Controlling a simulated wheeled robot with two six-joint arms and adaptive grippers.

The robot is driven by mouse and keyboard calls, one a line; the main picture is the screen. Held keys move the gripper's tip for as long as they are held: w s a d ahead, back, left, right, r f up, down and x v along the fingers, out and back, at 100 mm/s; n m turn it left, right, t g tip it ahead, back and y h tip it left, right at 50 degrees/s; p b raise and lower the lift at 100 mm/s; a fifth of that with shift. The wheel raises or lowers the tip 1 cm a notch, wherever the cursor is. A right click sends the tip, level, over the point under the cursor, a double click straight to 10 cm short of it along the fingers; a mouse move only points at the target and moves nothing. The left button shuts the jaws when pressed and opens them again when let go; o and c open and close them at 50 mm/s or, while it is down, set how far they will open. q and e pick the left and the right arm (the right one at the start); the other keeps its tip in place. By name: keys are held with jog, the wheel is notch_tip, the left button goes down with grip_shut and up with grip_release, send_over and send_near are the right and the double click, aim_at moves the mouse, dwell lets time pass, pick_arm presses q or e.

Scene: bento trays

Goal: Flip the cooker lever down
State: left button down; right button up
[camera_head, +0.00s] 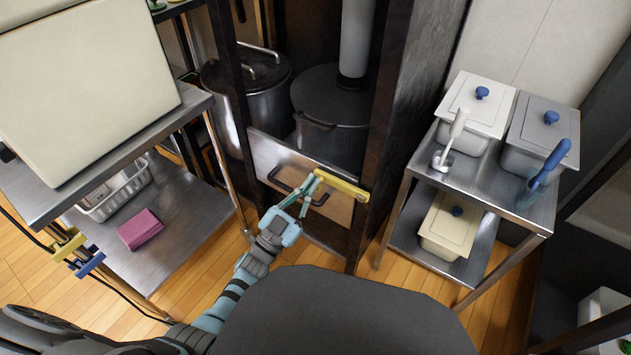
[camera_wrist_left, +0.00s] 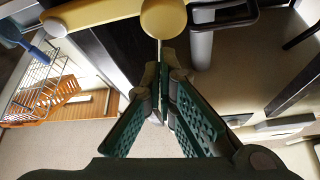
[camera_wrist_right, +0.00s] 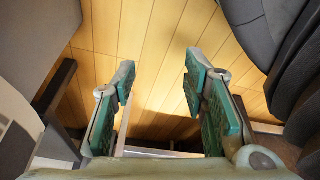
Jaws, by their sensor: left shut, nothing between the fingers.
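The yellow cooker lever (camera_head: 345,187) is a bar on the metal front panel (camera_head: 270,155) of the cooker, lying roughly sideways, its right end a little lower in the head view. In the left wrist view the lever (camera_wrist_left: 105,12) runs along the top, with a round yellow end (camera_wrist_left: 163,19). My left gripper (camera_head: 308,188) is shut and empty, its tips at the lever's left end. In the left wrist view its tips (camera_wrist_left: 163,66) sit just below the round end; I cannot tell whether they touch. My right gripper (camera_wrist_right: 158,72) is open and empty above the wooden floor.
A dark handle (camera_head: 285,182) sits on the panel beside my left gripper. Pots (camera_head: 335,115) stand inside the cooker frame. A metal shelf with lidded containers (camera_head: 478,95) stands at right.

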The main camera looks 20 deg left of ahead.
pick_arm(q)
jog(key=shift+a+f+n+y+b, duration=0.15)
jog(key=shift+f+n+y+b, duration=0.2)
jog(key=shift+f+n+y, duration=0.45)
pick_arm(e)
jog(key=shift+w+a+r, duration=0.1)
jog(key=shift+w+r, duration=0.45)
jog(key=shift+r, duration=0.15)
pick_arm(q)
jog(key=shift+r+n, duration=0.25)
jog(key=shift+n, duration=0.05)
jog(key=shift+r, duration=0.1)
notch_tip(320, 180, up, 4)
jog(key=p, duration=0.4)
jog(key=v, duration=1)
jog(key=shift+s+f, duration=0.25)
jog(key=shift+f, duration=0.1)
pick_arm(e)
jog(key=s+d+f, duration=0.2)
jog(key=s, duration=0.4)
jog(key=shift+f+g, duration=0.15)
jog(key=shift+g, duration=0.15)
